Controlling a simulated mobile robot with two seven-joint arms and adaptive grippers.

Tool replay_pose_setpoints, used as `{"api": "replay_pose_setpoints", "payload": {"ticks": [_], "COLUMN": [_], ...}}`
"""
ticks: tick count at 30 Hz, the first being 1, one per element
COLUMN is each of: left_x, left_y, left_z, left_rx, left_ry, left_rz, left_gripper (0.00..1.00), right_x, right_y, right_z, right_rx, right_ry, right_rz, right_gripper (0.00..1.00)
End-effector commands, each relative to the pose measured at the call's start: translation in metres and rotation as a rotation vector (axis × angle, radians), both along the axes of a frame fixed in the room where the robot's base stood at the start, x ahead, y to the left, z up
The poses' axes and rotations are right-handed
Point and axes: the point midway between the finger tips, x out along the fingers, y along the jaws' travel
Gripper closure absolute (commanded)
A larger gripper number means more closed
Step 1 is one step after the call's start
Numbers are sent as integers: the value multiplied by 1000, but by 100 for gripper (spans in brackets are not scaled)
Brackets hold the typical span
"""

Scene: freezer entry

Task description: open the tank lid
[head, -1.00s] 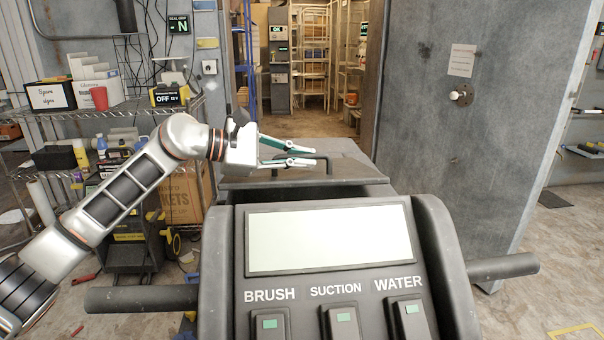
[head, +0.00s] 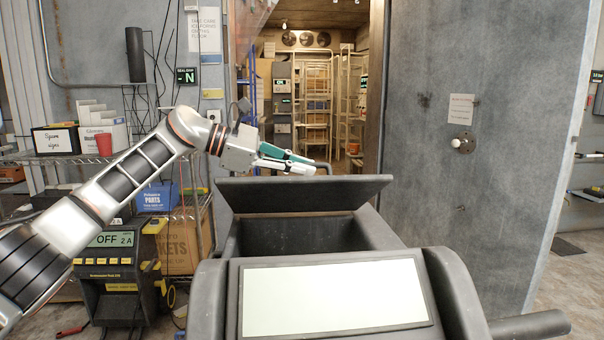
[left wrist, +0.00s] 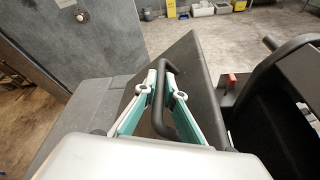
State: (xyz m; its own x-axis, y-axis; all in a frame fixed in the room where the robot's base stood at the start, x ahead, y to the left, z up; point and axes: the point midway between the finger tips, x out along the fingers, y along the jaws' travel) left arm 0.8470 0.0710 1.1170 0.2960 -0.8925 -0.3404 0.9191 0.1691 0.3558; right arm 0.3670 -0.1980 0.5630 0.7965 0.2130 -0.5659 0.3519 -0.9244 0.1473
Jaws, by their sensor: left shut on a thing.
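The tank lid (head: 300,195) is a dark flat panel, raised and tilted up behind the tank opening (head: 290,238), whose dark inside shows in the head view. My left gripper (head: 300,163) is at the lid's far side, by the dark bar handle (head: 325,167). In the left wrist view the gripper's two fingers (left wrist: 160,92) are closed around the handle (left wrist: 158,112) on the lid (left wrist: 190,80). My right gripper is not in view.
The machine's light display panel (head: 330,298) is in front of the tank. A large grey door (head: 470,190) stands right of the freezer doorway. A wire shelf with boxes and a red cup (head: 104,144) is at the left, above a charger (head: 115,285).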

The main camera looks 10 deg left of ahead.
Motion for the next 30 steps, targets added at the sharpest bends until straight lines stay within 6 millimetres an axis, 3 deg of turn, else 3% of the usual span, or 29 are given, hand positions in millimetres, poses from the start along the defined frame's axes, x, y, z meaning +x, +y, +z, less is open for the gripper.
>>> {"api": "replay_pose_setpoints", "payload": {"ticks": [11,12,13,23,30], "left_x": [1,1,1,0,-7], "left_y": [1,1,1,2,28], "left_z": [2,2,2,1,11], "left_rx": [-1,-1,-1,0,1], "left_ry": [-1,-1,-1,1,0], "left_rz": [2,2,2,2,5], "left_gripper": [100,86,84,84,84], "right_x": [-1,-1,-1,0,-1], "right_y": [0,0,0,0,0], "right_z": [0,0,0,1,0], "right_rx": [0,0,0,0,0], "right_ry": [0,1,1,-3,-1], "right_rz": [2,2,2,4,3], "right_gripper": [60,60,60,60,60]}}
